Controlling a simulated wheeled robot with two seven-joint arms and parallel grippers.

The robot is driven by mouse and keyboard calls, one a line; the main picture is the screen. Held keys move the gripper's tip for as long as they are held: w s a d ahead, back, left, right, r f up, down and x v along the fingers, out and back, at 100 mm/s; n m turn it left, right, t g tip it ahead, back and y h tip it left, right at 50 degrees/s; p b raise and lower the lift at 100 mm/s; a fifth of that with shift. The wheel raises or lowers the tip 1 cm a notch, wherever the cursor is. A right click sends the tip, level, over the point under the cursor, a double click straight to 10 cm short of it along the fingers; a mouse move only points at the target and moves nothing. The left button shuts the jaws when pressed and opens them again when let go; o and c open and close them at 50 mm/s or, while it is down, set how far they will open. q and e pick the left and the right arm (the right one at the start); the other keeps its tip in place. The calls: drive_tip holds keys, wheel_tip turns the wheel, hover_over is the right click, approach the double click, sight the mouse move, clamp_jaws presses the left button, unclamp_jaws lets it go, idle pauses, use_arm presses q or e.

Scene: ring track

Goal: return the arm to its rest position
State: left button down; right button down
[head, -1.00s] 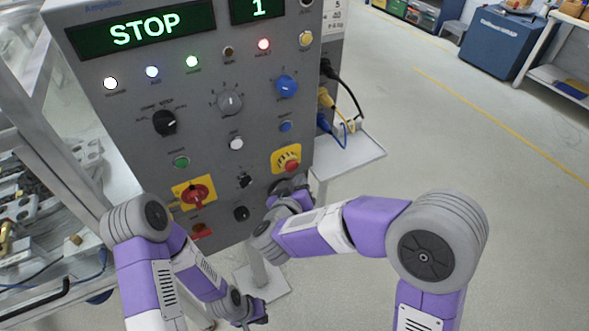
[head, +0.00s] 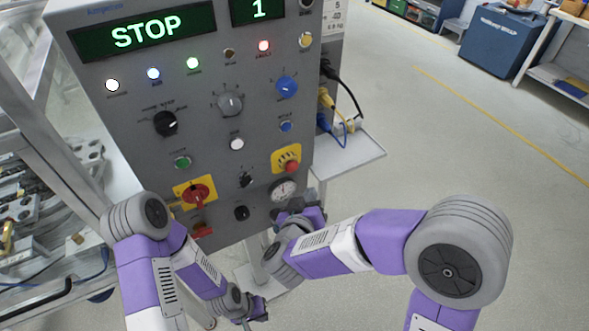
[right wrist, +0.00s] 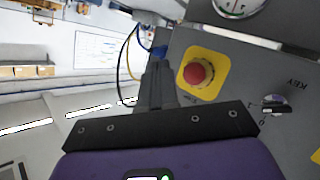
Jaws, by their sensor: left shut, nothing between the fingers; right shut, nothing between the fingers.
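My right gripper (head: 290,212) is just below the round gauge at the lower right of the grey control panel (head: 205,135) in the head view, partly hidden by its own wrist. In the right wrist view, its narrow fingers (right wrist: 157,80) are together with nothing between them. They appear beside the red emergency button (right wrist: 198,74) on its yellow plate; I see no contact. My left gripper (head: 257,312) hangs low at the bottom of the head view, shut and empty, below the panel.
The panel's display reads STOP. A red rotary switch (head: 197,194) and the gauge (head: 283,190) are on its lower part. A side shelf (head: 345,160) with cables stands to the right. A metal bench (head: 40,235) is at left. The floor at right is open.

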drive_tip(key=s+d+f+m+g+y, duration=0.1)
drive_tip(key=d+f+g+y, duration=0.15)
drive_tip(key=f, duration=0.85)
drive_tip(key=s+d+f+m+g+y, duration=0.1)
drive_tip(key=f+g+y, duration=0.25)
drive_tip(key=f, duration=0.85)
drive_tip(key=s+d+f+m+g+y, duration=0.1)
drive_tip(key=s+f+g, duration=0.2)
drive_tip(key=s+f, duration=0.2)
drive_tip(key=s+d+f+m+g+y+p, duration=0.1)
drive_tip(key=s+f+g, duration=0.3)
drive_tip(key=s, duration=0.7)
drive_tip(key=shift+f+m, duration=0.5)
drive_tip(key=shift+f, duration=0.4)
